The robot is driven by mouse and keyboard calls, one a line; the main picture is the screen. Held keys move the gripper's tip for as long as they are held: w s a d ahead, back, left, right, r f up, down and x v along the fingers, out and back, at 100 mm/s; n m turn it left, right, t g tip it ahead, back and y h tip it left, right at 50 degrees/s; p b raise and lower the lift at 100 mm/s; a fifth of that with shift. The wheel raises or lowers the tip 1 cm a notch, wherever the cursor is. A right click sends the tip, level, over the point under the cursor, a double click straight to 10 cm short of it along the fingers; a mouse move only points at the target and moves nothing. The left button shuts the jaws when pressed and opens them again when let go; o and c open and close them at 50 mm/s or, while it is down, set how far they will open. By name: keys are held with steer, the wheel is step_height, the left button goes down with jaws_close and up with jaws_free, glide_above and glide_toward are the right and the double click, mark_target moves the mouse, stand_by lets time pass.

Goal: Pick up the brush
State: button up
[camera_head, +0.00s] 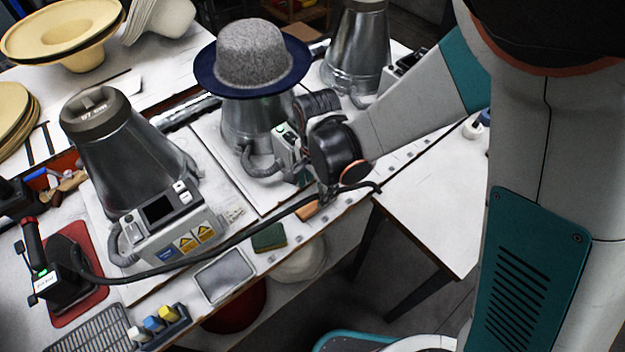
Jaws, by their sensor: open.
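A small brown wooden piece (308,210), which looks like the brush, lies at the front edge of the bench, right of the green pad. Its bristles cannot be made out. My gripper (326,190) is just above it and slightly right, pointing down. The jaws are open and nothing shows between them. The fingertips are small and dark, and partly merge with a black hose, so I cannot tell whether they touch the wooden piece.
The black hose (230,243) runs along the bench front to a handheld steamer (62,262) on a red mat. A grey hat (250,55) sits on a metal press behind my gripper. A green pad (269,237) and grey tray (224,275) lie left.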

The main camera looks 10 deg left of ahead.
steer(key=f+b, duration=0.2)
steer(key=f, duration=0.4)
steer(key=shift+d+f+b, duration=0.2)
steer(key=shift+b, duration=0.1)
steer(key=shift+r, duration=0.1)
steer(key=c, duration=1.2)
